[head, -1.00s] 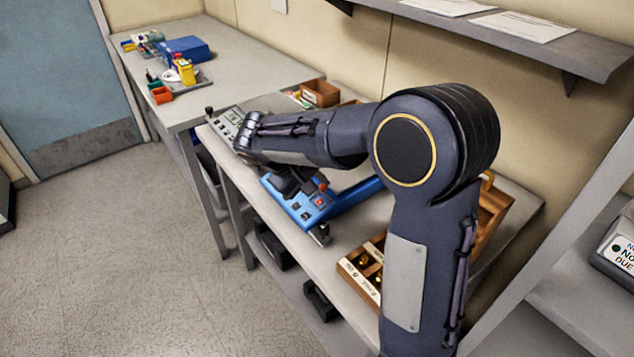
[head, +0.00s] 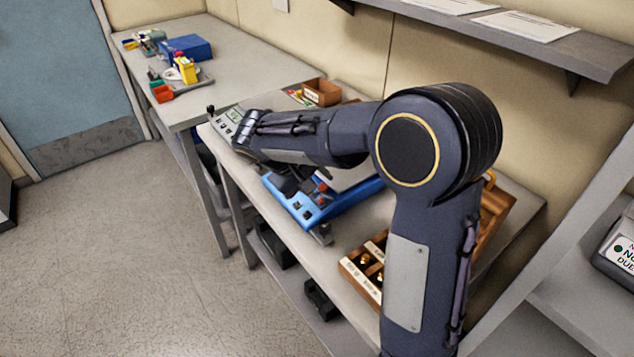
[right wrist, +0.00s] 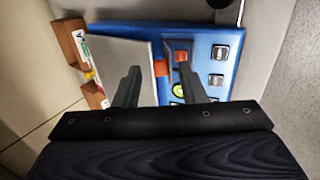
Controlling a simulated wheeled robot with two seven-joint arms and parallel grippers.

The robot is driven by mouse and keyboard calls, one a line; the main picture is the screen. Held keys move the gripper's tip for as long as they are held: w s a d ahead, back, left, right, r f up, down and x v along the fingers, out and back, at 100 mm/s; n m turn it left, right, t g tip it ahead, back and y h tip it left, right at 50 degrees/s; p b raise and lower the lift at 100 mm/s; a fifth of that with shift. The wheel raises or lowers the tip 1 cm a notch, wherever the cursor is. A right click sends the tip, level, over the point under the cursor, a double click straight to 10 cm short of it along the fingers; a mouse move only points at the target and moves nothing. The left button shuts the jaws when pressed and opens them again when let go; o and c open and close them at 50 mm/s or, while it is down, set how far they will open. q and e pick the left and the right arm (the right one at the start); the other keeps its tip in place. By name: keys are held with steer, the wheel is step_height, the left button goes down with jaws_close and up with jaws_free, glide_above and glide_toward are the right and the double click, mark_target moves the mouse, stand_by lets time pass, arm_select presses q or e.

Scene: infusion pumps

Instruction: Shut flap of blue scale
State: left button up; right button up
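The blue scale (head: 300,207) sits on the near bench, partly hidden under my right forearm. In the right wrist view the blue scale (right wrist: 228,40) has a pale grey plate (right wrist: 120,50) on the left and dark buttons on the right. A thin grey flap (right wrist: 170,50) with orange parts near it stands between them; I cannot tell its exact angle. My right gripper (right wrist: 159,70) is open over the scale, its fingers apart with an orange piece showing between them. In the head view the right gripper (head: 302,182) is mostly hidden by my arm. My left gripper is out of view.
A wooden box with brass weights (head: 362,268) stands on the bench to the right of the scale. A small brown box (head: 321,92) is behind. A grey device with a display (head: 226,122) is at the bench's left end. A shelf (head: 500,42) hangs above.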

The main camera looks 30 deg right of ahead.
steer(key=v, duration=0.7)
steer(key=shift+o, duration=0.3)
steer(key=shift+a, duration=0.1)
